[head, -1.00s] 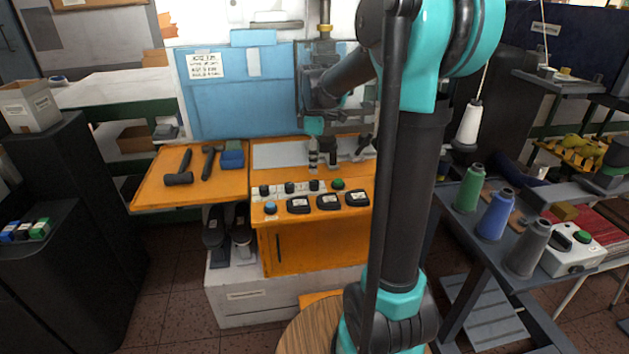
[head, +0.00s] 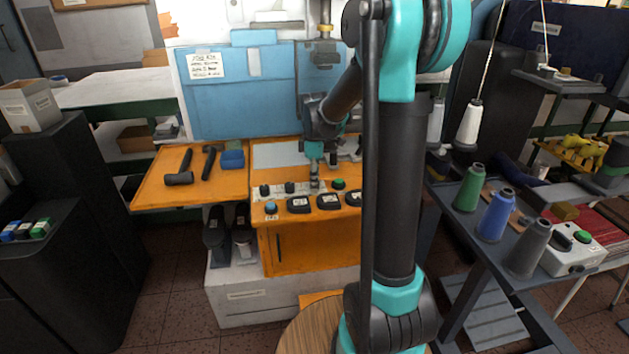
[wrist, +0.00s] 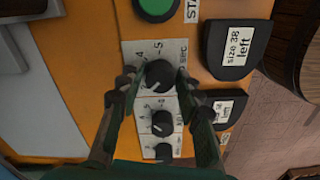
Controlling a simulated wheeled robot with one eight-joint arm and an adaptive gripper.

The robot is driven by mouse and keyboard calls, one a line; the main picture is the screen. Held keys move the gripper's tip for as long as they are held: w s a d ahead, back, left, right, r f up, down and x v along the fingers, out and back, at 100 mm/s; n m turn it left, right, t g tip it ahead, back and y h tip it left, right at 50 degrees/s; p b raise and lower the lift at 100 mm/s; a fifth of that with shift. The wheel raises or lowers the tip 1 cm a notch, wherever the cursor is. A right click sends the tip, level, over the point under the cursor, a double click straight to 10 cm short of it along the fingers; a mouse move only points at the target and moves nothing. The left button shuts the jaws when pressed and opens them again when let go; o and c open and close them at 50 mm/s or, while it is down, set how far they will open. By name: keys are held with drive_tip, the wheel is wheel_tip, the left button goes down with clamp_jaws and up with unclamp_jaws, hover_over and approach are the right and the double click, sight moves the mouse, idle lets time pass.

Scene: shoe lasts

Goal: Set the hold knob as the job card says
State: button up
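The job card (head: 206,66) is on the blue panel; its writing is too small to read surely. In the wrist view, three black knobs stand in a row on pale scale plates. The one nearest the green button, the hold knob by its "sec" marking (wrist: 160,75), has a scale with 4 and 5 legible. Its pointer setting is not clear. My gripper (wrist: 160,90) is open, its fingers on either side of this knob, with small gaps showing. In the head view my gripper (head: 314,182) is down at the right end of the knob row and hides that knob.
The green start button (wrist: 156,8) is close beside the knob. Black size pads, one reading "size 38 left" (wrist: 238,50), lie along the panel's front edge. A blue button (head: 270,208) is at the left. Hammers (head: 180,168) lie on the orange side table (head: 150,195).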

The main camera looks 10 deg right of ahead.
clamp_jaws()
drive_tip(key=shift+m, duration=0.3)
drive_tip(key=m, duration=1.1)
drive_tip(key=shift+m, duration=0.4)
drive_tip(key=m, duration=0.5)
drive_tip(key=shift+m, duration=0.3)
drive_tip(key=shift+o, duration=2.3)
unclamp_jaws()
